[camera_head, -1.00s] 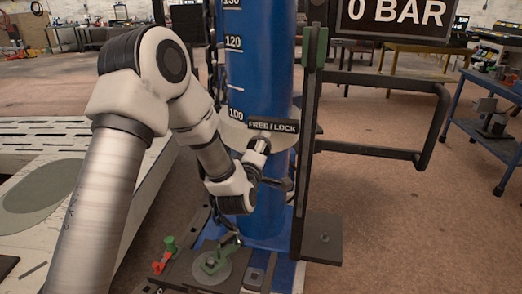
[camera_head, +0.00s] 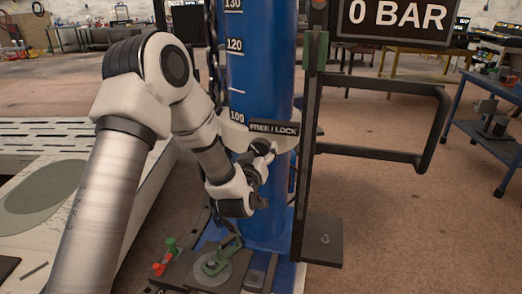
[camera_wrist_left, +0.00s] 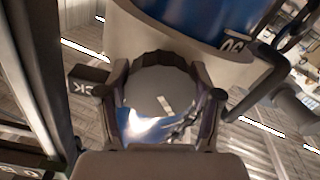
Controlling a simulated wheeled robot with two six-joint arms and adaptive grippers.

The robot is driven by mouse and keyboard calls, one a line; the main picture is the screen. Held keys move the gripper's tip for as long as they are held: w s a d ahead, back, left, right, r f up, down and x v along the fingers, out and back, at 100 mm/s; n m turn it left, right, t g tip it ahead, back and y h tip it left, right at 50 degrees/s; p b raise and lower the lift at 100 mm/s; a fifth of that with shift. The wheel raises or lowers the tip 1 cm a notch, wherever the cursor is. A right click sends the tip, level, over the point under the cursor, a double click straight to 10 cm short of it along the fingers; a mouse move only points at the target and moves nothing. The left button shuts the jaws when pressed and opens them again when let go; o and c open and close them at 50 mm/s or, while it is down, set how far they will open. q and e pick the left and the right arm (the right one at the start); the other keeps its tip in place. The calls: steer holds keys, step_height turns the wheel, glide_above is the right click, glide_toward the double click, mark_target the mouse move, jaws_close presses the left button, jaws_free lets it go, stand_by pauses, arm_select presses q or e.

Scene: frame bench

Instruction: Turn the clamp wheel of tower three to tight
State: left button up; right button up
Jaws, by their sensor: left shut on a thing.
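The blue tower (camera_head: 262,70) stands upright with a white height scale reading 100, 120 and 130. A pale collar with a dark FREE / LOCK plate (camera_head: 273,129) wraps it near the 100 mark. My left gripper (camera_head: 263,158) is at the collar, just below the plate, and hides most of the clamp wheel in the head view. In the left wrist view the clamp wheel (camera_wrist_left: 160,88) is a round grey disc with a notched dark rim and a pale mark on its face. My left gripper's fingers (camera_wrist_left: 165,90) are shut on opposite sides of its rim. My right gripper is not in view.
A dark upright post and a handrail (camera_head: 385,83) stand right of the tower, under a 0 BAR display (camera_head: 397,12). A green toggle clamp (camera_head: 218,259) and red and green pieces (camera_head: 166,255) are at the tower's base.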

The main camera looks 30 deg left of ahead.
arm_select(q)
steer(key=m, duration=0.2)
steer(key=m+p, duration=0.1)
steer(key=m, duration=0.1)
steer(key=shift+a+r+m, duration=0.1)
steer(key=shift+r+m, duration=0.1)
steer(key=shift+m, duration=0.1)
steer(key=m+p, duration=0.2)
steer(key=m, duration=0.2)
steer(key=shift+a, duration=0.1)
stand_by(0.3)
steer(key=o, duration=1.2)
steer(key=shift+c, duration=0.2)
steer(key=shift+f, duration=0.1)
